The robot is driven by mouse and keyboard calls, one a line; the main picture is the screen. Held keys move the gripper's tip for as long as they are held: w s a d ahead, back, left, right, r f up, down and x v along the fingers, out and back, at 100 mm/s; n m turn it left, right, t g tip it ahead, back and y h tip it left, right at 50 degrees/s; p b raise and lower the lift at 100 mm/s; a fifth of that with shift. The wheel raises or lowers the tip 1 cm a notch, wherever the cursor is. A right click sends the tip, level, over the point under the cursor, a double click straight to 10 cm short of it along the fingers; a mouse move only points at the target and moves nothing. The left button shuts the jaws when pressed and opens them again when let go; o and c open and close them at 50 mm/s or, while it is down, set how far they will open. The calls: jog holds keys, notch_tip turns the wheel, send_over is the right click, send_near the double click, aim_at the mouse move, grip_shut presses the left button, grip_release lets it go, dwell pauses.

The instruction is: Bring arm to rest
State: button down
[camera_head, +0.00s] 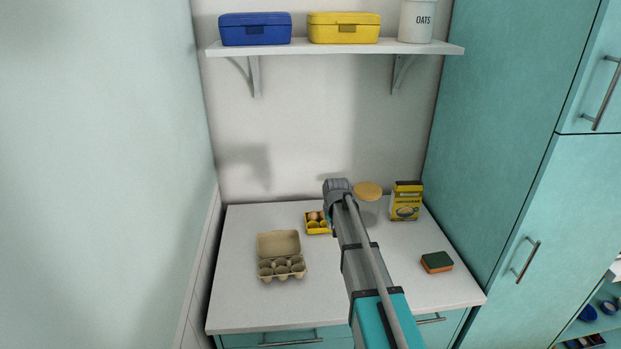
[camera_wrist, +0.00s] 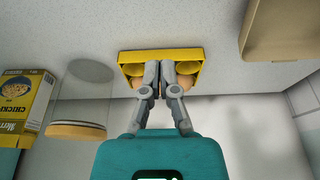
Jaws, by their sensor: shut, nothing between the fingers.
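My gripper (camera_wrist: 161,84) shows in the wrist view with its two grey fingers together and nothing between them. My arm reaches over the counter (camera_head: 237,310) in the head view and hides the gripper there. A small yellow egg tray (camera_head: 318,229) stands on the counter just left of my arm's end. It also shows in the wrist view (camera_wrist: 190,54), behind the fingertips, with brown eggs partly hidden by the fingers. I cannot tell how far the fingertips are from the tray.
An open egg carton (camera_head: 279,247) stands left on the counter. A jar with a wooden lid (camera_head: 368,190) and a yellow box (camera_head: 406,202) stand back right. A sponge (camera_head: 436,262) lies right. A shelf (camera_head: 330,48) hangs above. Tall teal cabinets (camera_head: 510,130) bound the right.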

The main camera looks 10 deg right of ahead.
jog(key=s+g, duration=0.3)
jog(key=s, duration=2.7)
jog(key=shift+f, duration=0.35)
jog(key=shift+d, duration=0.1)
